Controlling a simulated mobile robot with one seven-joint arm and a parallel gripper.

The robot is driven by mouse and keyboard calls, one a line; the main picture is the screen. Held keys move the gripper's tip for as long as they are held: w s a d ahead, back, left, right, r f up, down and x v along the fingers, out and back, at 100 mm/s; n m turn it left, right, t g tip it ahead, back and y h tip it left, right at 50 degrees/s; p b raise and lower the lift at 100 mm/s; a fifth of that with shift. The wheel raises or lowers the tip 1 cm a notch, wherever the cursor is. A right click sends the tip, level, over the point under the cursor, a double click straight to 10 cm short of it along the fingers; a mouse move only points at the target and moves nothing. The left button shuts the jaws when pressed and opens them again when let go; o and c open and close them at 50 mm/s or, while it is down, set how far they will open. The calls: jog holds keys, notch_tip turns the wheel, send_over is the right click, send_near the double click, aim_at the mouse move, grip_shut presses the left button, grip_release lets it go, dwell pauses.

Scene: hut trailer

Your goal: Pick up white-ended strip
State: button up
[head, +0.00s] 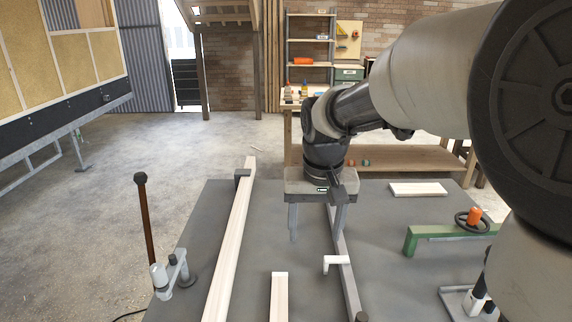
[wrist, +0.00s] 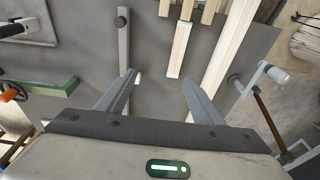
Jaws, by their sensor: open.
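My gripper (head: 317,225) is open and empty above the grey bench top, its fingers pointing down. Its fingers also show in the wrist view (wrist: 159,78), spread apart. A pale strip (head: 278,297) lies at the front edge of the head view; it is beyond the fingertips in the wrist view (wrist: 179,50), with a light near end. A longer pale strip (head: 230,240) lies to its left, also in the wrist view (wrist: 228,50). I cannot tell for certain which is the white-ended strip. Neither is touched by the fingers.
A grey bar (head: 347,270) with a white bracket (head: 335,262) runs beneath the gripper. A green clamp frame (head: 440,232) and a short pale board (head: 418,189) are on the right. A lever fixture (head: 170,275) stands left. Several short wood pieces (wrist: 187,9) lie at the wrist view's top.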

jog(key=w+a+f+g+b, duration=0.1)
jog(key=w+a+f, duration=0.25)
jog(key=f, duration=0.35)
jog(key=w+a+f+g+b, duration=0.1)
jog(key=w+a+f, duration=0.25)
jog(key=f, duration=0.35)
send_over(279, 303)
jog(key=f, duration=1.2)
jog(key=shift+w+d, duration=0.2)
jog(key=shift+d, duration=0.2)
jog(key=f, duration=0.4)
jog(key=shift+s+a+f+b, duration=0.25)
jog(key=shift+a+f+b, duration=0.1)
jog(key=shift+a+f, duration=0.05)
jog(key=shift+f, duration=0.5)
jog(key=shift+c, duration=0.4)
jog(key=shift+r, duration=0.1)
jog(key=c, duration=1.1)
